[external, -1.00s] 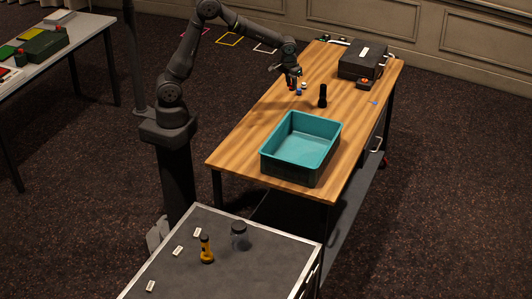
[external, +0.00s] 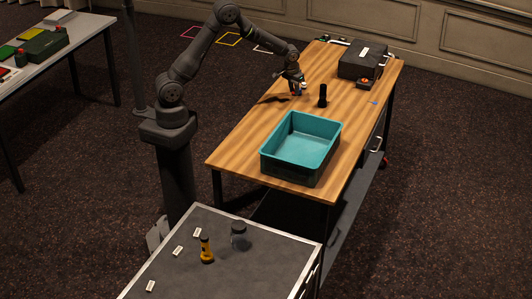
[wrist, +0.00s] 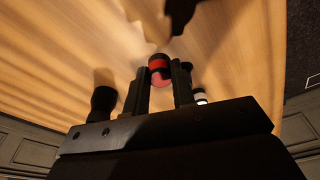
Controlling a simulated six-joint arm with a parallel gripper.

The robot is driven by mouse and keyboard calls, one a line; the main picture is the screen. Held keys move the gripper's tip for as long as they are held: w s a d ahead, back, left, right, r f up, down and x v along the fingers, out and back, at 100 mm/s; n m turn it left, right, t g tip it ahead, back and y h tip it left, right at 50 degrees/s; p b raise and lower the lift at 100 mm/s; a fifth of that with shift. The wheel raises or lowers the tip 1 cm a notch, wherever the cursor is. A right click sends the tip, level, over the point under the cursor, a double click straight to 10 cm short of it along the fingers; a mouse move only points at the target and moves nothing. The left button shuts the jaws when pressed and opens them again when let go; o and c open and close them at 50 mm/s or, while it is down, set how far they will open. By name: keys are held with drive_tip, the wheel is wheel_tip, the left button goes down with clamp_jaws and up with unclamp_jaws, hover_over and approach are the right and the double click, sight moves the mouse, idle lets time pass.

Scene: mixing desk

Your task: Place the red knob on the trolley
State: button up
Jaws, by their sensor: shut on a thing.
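The red knob (wrist: 159,66), with a dark end, sits between the two fingers of my gripper (wrist: 162,82) in the wrist view. My gripper is shut on it. In the external view my gripper (external: 297,90) is low over the wooden table (external: 240,150), and the knob is too small there to make out clearly. The grey-topped unit with a metal edge (external: 170,277), which looks like the trolley, stands at the front left. It bears a yellow torch (external: 206,250), a dark clear jar (external: 239,236) and several white labels.
A teal bin (external: 292,172) stands on the table between my gripper and the trolley. A black upright cylinder (external: 323,96) and a white-topped knob (external: 304,85) are close to my gripper. A black case (external: 362,60) is at the far end. Much of the trolley top is bare.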

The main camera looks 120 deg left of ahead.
sight(294, 95)
drive_tip(key=shift+f, duration=1.55)
drive_tip(key=o, duration=1)
drive_tip(key=shift+f, duration=0.15)
drive_tip(key=shift+c, duration=0.2)
wheel_tip(294, 95, up, 12)
drive_tip(key=d, duration=0.1)
drive_tip(key=shift+s+d, duration=0.35)
drive_tip(key=shift+d, duration=0.05)
